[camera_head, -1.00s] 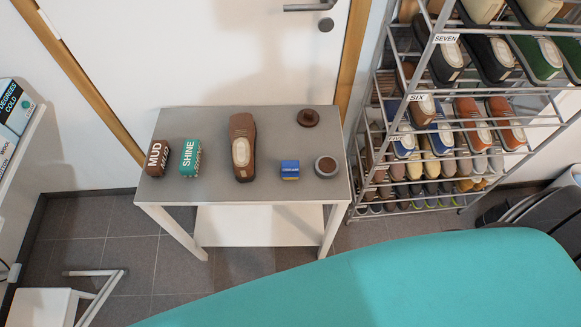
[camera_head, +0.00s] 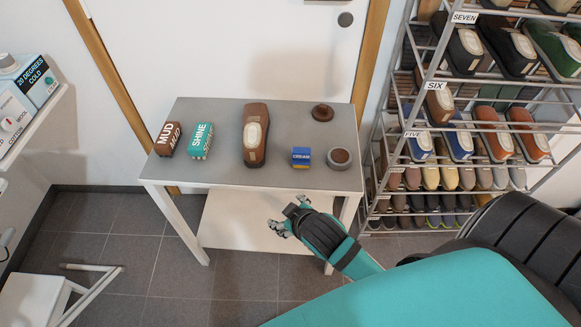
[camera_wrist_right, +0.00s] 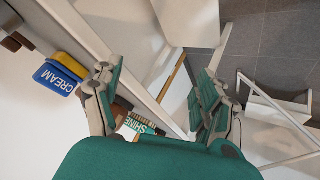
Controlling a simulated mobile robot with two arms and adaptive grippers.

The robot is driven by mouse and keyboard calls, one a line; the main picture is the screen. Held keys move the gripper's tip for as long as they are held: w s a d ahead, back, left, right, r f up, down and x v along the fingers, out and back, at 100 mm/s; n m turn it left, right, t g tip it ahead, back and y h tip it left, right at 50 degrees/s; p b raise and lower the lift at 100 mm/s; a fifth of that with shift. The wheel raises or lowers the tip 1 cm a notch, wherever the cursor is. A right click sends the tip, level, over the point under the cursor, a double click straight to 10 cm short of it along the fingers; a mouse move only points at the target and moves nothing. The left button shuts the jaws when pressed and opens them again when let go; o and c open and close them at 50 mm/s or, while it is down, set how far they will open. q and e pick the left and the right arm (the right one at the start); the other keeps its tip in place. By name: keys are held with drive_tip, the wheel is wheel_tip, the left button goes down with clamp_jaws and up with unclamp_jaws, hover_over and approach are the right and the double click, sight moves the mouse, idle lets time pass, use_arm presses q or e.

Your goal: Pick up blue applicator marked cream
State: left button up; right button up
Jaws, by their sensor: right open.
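The blue applicator marked CREAM (camera_head: 301,157) sits near the front right of the grey table, with a yellow band at its base. It also shows at the upper left of the right wrist view (camera_wrist_right: 59,78). My right gripper (camera_head: 278,216) is in front of the table's front edge, below and apart from the applicator. In the right wrist view its two fingers (camera_wrist_right: 158,95) are spread with nothing held between them. My left gripper is not in view.
The grey table (camera_head: 221,175) also holds a brown MUD block (camera_head: 168,139), a teal SHINE block (camera_head: 201,141), a brown shoe (camera_head: 255,135), a round tin (camera_head: 340,158) and its brown lid (camera_head: 323,113). A shoe rack (camera_head: 420,100) stands close on the right.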

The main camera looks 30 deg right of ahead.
drive_tip(key=w+a+r+n+t+y, duration=0.25)
drive_tip(key=w+r+n+t, duration=0.2)
drive_tip(key=w+r, duration=0.35)
drive_tip(key=w+a+r+n+t+y, duration=0.1)
drive_tip(key=w+a+r+n+t, duration=0.35)
drive_tip(key=r, duration=0.65)
drive_tip(key=w+a+r+n+t+y, duration=0.1)
drive_tip(key=w+a+r+n+y, duration=0.1)
drive_tip(key=a+r+n+y, duration=0.5)
wheel_tip(320, 180, up, 5)
drive_tip(key=s+a+n+g+y, duration=0.2)
drive_tip(key=n+g+y, duration=0.2)
drive_tip(key=n+y, duration=0.4)
drive_tip(key=n+g+h+b, duration=0.1)
drive_tip(key=n+g+h, duration=1.4)
drive_tip(key=n+h, duration=0.35)
hover_over(302, 150)
wheel_tip(302, 150, down, 9)
drive_tip(key=shift+y, duration=0.4)
drive_tip(key=f, duration=1.1)
drive_tip(key=shift+s+d+f+p, duration=0.1)
drive_tip(key=shift+s+d+p, duration=0.05)
drive_tip(key=shift+s+p, duration=0.15)
drive_tip(key=shift+w+f+p, duration=0.2)
drive_tip(key=shift+f, duration=1.35)
drive_tip(key=shift+w+f+p, duration=0.15)
drive_tip(key=shift+w+f, duration=0.05)
drive_tip(key=shift+f, duration=1.35)
